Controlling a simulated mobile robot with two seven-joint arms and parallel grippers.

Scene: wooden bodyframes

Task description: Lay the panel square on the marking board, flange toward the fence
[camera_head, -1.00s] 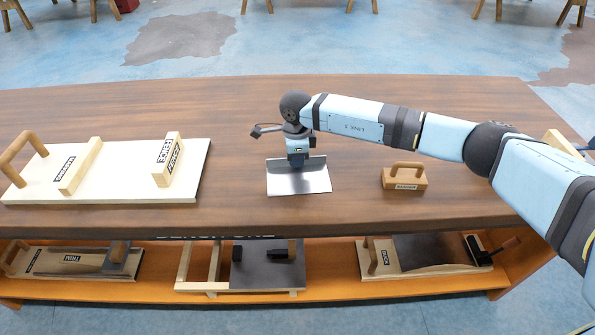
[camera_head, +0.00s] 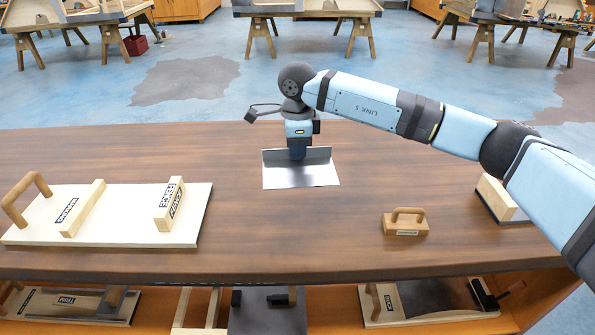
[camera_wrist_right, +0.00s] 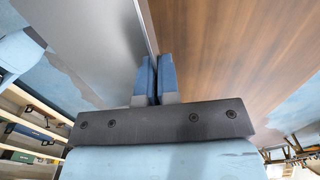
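The panel (camera_head: 300,173) is a grey metal sheet with an upright flange along its far edge, at the middle of the bench. My right gripper (camera_head: 297,152) is over that flange from above. In the right wrist view its blue fingers (camera_wrist_right: 157,80) are closed on the flange, with the panel's flat face (camera_wrist_right: 85,45) to the left. The panel appears held above the bench top. The marking board (camera_head: 120,222) is a cream board at the left of the bench, clear of the panel. A wooden fence block (camera_head: 170,205) crosses its right part. My left gripper is out of view.
The board also carries a second wooden bar (camera_head: 83,208) and an arched handle (camera_head: 25,197). A small handled wooden block (camera_head: 406,222) sits right of the panel. Bare bench (camera_head: 290,235) lies between board and small block.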

